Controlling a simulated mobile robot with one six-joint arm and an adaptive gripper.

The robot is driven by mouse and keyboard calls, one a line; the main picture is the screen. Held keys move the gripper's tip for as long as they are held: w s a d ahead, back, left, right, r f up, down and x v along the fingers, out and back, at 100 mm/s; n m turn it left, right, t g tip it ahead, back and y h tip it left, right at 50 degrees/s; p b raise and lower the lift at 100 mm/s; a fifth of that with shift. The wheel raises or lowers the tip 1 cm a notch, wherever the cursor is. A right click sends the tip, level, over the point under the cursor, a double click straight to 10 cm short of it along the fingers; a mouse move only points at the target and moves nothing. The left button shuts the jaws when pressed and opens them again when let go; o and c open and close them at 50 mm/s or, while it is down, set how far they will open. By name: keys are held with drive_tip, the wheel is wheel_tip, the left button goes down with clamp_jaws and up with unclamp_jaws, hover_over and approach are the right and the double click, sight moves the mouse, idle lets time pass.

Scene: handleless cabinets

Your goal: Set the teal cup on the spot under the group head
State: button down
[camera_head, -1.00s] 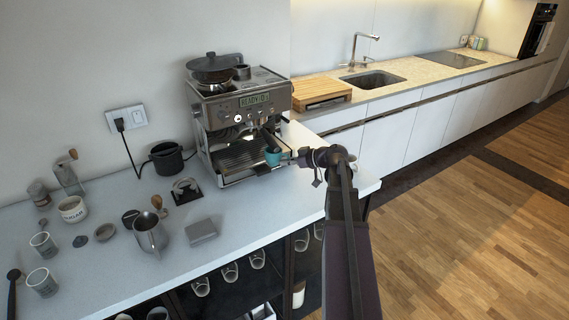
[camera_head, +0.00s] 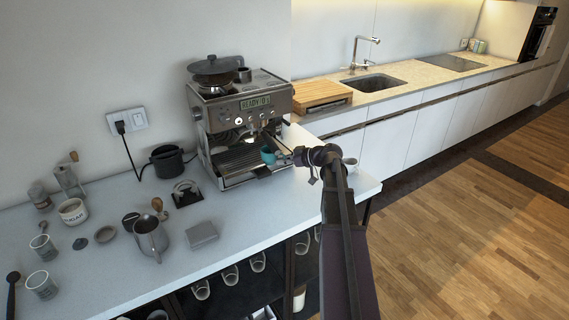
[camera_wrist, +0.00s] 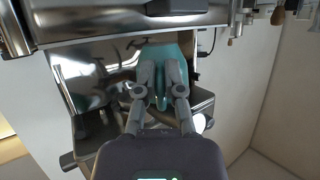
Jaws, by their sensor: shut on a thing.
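The teal cup (camera_head: 268,155) is at the front right of the espresso machine (camera_head: 245,105), low over the drip tray (camera_head: 238,161). My gripper (camera_head: 284,157) reaches in from the right and is shut on the cup. In the wrist view, both fingers of my gripper (camera_wrist: 162,88) press on the teal cup (camera_wrist: 166,52), in front of the machine's shiny metal. The group head is above the tray in the head view; the exact spot under it is hard to make out. I cannot tell whether the cup touches the tray.
A metal pitcher (camera_head: 150,238), a grey block (camera_head: 201,234), a sugar bowl (camera_head: 73,211) and a black knock container (camera_head: 167,160) stand on the white counter left of the machine. A wooden board (camera_head: 320,94) lies behind at right.

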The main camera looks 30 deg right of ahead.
drive_tip(key=shift+w+a+f, duration=0.1)
drive_tip(key=shift+w+f, duration=0.05)
drive_tip(key=shift+w, duration=2.55)
drive_tip(key=shift+w+a+f, duration=0.1)
drive_tip(key=shift+w, duration=2.6)
drive_tip(key=shift+f+b, duration=0.25)
drive_tip(key=shift+b, duration=0.25)
drive_tip(key=c, duration=0.7)
unclamp_jaws()
